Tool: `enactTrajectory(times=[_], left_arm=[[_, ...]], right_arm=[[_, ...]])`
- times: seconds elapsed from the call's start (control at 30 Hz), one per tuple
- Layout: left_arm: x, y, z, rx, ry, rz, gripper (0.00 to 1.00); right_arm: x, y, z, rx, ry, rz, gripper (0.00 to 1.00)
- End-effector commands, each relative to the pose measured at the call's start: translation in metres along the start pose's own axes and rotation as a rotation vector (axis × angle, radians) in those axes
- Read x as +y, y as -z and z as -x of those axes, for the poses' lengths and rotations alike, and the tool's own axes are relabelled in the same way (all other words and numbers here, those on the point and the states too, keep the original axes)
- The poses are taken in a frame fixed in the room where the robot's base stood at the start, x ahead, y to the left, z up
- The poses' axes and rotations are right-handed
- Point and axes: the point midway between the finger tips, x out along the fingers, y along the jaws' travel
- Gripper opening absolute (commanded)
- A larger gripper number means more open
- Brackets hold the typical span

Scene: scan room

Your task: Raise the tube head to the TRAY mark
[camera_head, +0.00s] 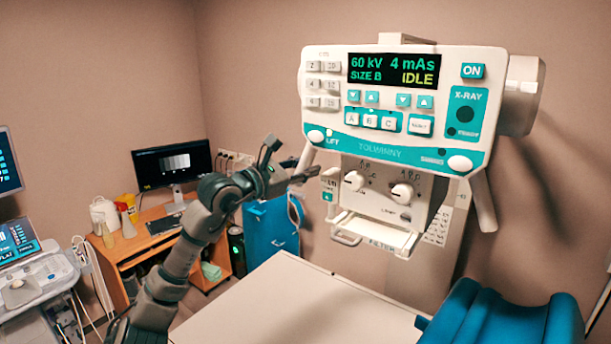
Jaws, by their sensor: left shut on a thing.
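The tube head (400,110) is a white and teal X-ray unit at the upper right, with a display reading "60 kV 4 mAs SIZE B IDLE". Its left handle (307,156) slants down from the lower left corner; its right handle (483,203) is free. My left gripper (303,172) is shut on the left handle, and its fingers partly hide the contact. Below the panel is a collimator box (387,192) with two round knobs and a white frame under it. I cannot make out a TRAY mark. My right gripper is out of view.
A pale table top (290,305) lies below the tube head, with a blue cushion (505,315) at its right. A desk with a monitor (172,163), a blue cabinet (270,232) and an ultrasound cart (35,275) stand at the left.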

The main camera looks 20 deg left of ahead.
Motion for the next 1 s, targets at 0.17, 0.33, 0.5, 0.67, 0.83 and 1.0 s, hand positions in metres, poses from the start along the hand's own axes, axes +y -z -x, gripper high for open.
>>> enactTrajectory(times=[0.17, 0.33, 0.5, 0.67, 0.83, 1.0], left_arm=[[0.001, 0.0, -0.001, 0.005, 0.002, 0.001, 0.0], [0.001, 0.001, -0.001, 0.007, 0.002, 0.002, 0.0], [0.001, 0.001, -0.001, 0.007, 0.002, 0.002, 0.55], [0.0, 0.001, -0.001, 0.006, 0.002, 0.002, 0.55], [0.001, 0.001, 0.005, 0.006, 0.001, 0.001, 0.55], [0.002, 0.002, 0.034, 0.006, 0.0, -0.001, 0.55]], right_arm=[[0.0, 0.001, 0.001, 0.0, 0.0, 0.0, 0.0], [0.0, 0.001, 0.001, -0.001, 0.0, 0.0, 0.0], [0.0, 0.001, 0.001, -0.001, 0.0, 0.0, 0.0], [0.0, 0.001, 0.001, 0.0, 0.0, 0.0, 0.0], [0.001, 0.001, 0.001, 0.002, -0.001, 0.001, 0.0], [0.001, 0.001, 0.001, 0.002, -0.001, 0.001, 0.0]])
